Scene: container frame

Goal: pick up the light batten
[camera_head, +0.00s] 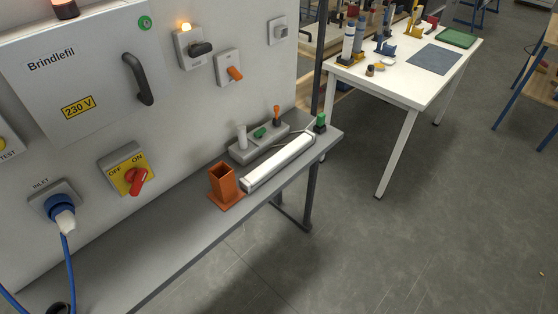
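The light batten (278,162) is a long white bar with grey end caps. It lies on the grey shelf (190,232) near its front edge, running diagonally from near left to far right. A thin cable seems to run behind its far end. Neither of my grippers is in view, and nothing is holding the batten.
An orange square holder (223,184) stands just left of the batten's near end. Behind the batten is a grey block (258,146) with small upright parts, and a green-topped piece (320,122) stands at the shelf's far end. The panel wall (150,60) rises behind. A white table (405,85) stands beyond.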

